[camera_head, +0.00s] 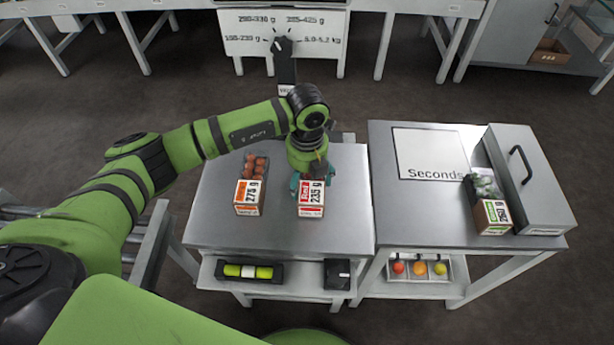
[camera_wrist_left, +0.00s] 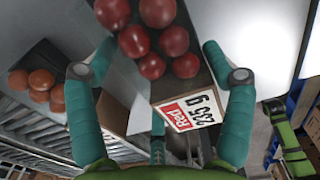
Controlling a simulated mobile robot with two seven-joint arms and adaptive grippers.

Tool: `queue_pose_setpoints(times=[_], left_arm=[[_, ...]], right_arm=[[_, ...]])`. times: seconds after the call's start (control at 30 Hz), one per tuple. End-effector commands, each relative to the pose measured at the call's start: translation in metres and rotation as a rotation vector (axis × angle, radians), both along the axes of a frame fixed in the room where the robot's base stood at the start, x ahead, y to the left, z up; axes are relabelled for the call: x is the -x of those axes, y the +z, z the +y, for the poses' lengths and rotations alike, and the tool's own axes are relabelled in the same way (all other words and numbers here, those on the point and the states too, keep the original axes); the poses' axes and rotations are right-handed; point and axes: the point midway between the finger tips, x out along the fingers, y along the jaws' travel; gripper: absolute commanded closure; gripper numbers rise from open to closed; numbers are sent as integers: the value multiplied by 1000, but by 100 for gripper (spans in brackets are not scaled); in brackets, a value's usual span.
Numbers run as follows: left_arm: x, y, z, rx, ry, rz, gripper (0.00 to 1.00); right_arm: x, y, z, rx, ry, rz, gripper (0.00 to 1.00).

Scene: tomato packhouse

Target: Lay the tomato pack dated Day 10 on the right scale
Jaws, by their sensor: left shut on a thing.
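A tomato pack with a red label reading 235 g (camera_head: 311,197) is at the middle of the left steel table (camera_head: 345,225). My left gripper (camera_head: 313,180) reaches down over it and is shut on it. The left wrist view shows red tomatoes and the label (camera_wrist_left: 188,111) between my teal fingers (camera_wrist_left: 160,95). An orange-labelled pack (camera_head: 248,197) marked 274 g, with orange-red tomatoes, stands to its left. A green-labelled pack (camera_head: 492,216) with green tomatoes lies on the right table. No Day date is readable on any pack. I cannot make out a scale. My right gripper is not in view.
The right table (camera_head: 410,215) holds a white "Seconds" sheet (camera_head: 428,150) and a grey handled box (camera_head: 530,180). A dial sign with weight ranges (camera_head: 282,35) stands behind. The shelves below hold a level-like tool (camera_head: 248,271), a black box (camera_head: 337,274) and a colored-ball tray (camera_head: 418,268).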

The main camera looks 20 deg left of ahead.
Motion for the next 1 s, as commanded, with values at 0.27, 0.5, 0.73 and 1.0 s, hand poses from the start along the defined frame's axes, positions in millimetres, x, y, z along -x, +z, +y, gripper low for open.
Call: queue_pose_setpoints(times=[0.27,0.5,0.73,1.0], left_arm=[[0,-1,0,1,0,-1,60],[0,-5,0,1,0,-1,60],[0,-8,0,1,0,-1,10],[0,-8,0,1,0,0,0]], right_arm=[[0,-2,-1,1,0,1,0],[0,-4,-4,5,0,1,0],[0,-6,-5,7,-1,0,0],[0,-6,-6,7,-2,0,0]])
